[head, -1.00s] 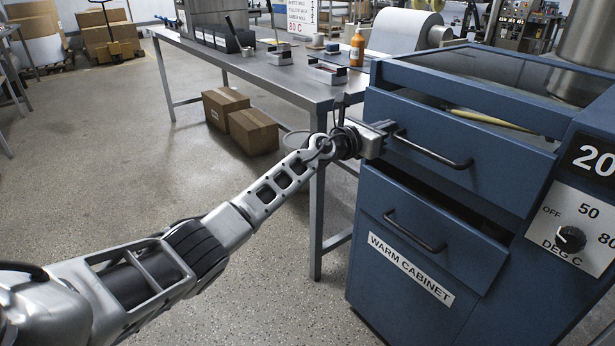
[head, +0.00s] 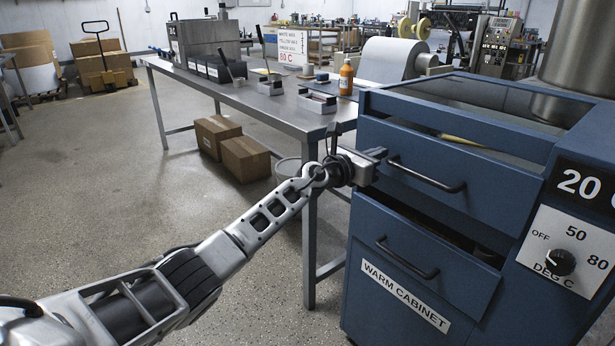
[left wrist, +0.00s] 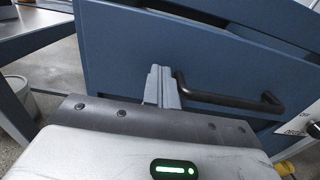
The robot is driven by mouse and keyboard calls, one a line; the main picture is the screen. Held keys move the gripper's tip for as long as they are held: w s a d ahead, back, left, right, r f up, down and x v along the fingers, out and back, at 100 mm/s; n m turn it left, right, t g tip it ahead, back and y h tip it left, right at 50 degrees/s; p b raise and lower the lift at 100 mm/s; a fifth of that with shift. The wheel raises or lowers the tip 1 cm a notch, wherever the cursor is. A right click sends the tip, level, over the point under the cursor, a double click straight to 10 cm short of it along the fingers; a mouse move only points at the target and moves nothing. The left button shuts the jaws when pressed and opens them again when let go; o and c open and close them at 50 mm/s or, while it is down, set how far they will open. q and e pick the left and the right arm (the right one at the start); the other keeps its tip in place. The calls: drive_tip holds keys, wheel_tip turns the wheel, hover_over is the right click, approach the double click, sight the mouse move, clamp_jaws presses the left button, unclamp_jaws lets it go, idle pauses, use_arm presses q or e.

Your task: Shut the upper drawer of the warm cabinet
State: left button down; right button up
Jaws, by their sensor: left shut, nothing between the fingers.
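The warm cabinet (head: 362,295) is blue and stands at the right. Its upper drawer (head: 470,200) is partly out, with a narrow dark gap behind its front and a bit of a yellow thing inside. The drawer's black bar handle (head: 425,176) also shows in the left wrist view (left wrist: 230,100). My left gripper (head: 380,155) is shut and empty. Its fingertips (left wrist: 161,85) are at the drawer front, just left of the handle; I cannot tell whether they touch it. My right gripper is not in view.
The lower drawer (head: 420,270) also stands partly out. A steel table (head: 285,108) with trays and an orange bottle (head: 346,78) is left of the cabinet. Cardboard boxes (head: 245,158) and a bucket (head: 288,168) are below it.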

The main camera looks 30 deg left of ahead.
use_arm(q)
drive_tip(key=p+v, duration=0.4)
drive_tip(key=v, duration=0.9)
drive_tip(key=s+d+f+m+g+y+p, duration=0.1)
drive_tip(key=s+d+f+m+g+p, duration=0.1)
drive_tip(key=s+m, duration=0.8)
drive_tip(key=s+d+f+m+g+y+p, duration=0.1)
drive_tip(key=s+d+f+m, duration=0.4)
drive_tip(key=s+m, duration=0.6)
drive_tip(key=s+d+f+m+g+y+p, duration=0.1)
drive_tip(key=s+d+f+m+g+p, duration=0.1)
drive_tip(key=s+d+f+m+p, duration=0.2)
drive_tip(key=s+f+m, duration=0.3)
drive_tip(key=s+m, duration=0.4)
drive_tip(key=m, duration=0.1)
drive_tip(key=shift+g+y, duration=0.4)
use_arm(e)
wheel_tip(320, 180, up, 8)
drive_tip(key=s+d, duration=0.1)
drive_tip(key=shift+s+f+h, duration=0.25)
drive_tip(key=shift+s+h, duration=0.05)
use_arm(q)
drive_tip(key=shift+d+f, duration=0.15)
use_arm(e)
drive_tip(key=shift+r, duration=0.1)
